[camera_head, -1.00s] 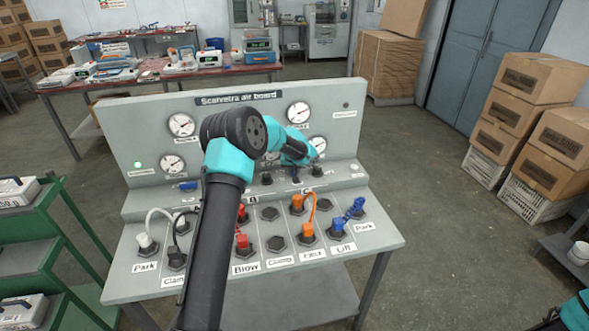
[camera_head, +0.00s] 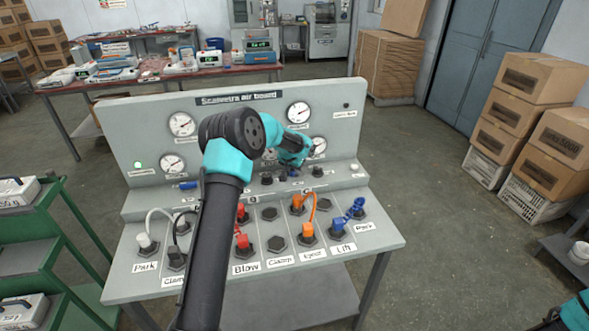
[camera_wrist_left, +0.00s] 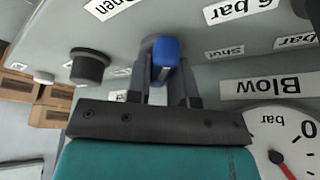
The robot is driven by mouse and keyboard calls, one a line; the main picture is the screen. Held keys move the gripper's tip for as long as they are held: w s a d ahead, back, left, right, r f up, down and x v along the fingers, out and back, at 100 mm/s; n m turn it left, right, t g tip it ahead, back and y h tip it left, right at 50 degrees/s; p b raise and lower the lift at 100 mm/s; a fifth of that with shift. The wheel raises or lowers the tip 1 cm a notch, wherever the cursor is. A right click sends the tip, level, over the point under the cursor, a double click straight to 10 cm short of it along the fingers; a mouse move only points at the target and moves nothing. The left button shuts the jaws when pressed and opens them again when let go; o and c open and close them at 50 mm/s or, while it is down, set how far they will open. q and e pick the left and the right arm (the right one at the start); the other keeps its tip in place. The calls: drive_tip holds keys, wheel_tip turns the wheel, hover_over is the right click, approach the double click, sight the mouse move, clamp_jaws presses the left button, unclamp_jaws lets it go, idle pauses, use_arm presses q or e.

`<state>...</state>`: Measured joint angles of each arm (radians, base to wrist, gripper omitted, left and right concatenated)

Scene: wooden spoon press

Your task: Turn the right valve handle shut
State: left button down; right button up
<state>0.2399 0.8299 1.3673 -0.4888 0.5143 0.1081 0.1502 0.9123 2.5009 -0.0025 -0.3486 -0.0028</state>
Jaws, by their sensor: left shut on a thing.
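The right valve handle is blue. In the left wrist view the handle (camera_wrist_left: 165,52) stands between the two dark fingers of my left gripper (camera_wrist_left: 167,88), which is shut on it. That view is upside down, with labels reading Open and Shut near the handle. In the head view my left gripper (camera_head: 293,170) is at the ledge of the grey air board (camera_head: 340,100), and the arm and wrist mostly hide the right handle. Another blue handle (camera_head: 188,185) lies level at the left end of the ledge. My right gripper is out of view.
Black knobs (camera_head: 317,172) flank the gripped handle. Gauges (camera_head: 299,112) are on the upright panel behind. On the sloped front, orange plugs (camera_head: 307,231), red plugs (camera_head: 242,242) and blue plugs (camera_head: 339,225) sit in sockets. My left arm crosses the board's middle.

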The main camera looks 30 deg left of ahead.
use_arm(q)
drive_tip(key=shift+a+m+g+h, duration=0.1)
drive_tip(key=shift+m+h, duration=0.3)
drive_tip(key=shift+m, duration=0.65)
drive_tip(key=shift+d+m+g+h, duration=0.1)
drive_tip(key=shift+m+h, duration=0.3)
drive_tip(key=shift+m, duration=0.6)
drive_tip(key=shift+a+m+g+h, duration=0.1)
drive_tip(key=shift+m+h, duration=0.3)
drive_tip(key=shift+m, duration=0.65)
drive_tip(key=c, duration=1)
unclamp_jaws()
drive_tip(key=v, duration=1.7)
drive_tip(key=shift+r, duration=0.25)
drive_tip(key=shift+a, duration=0.1)
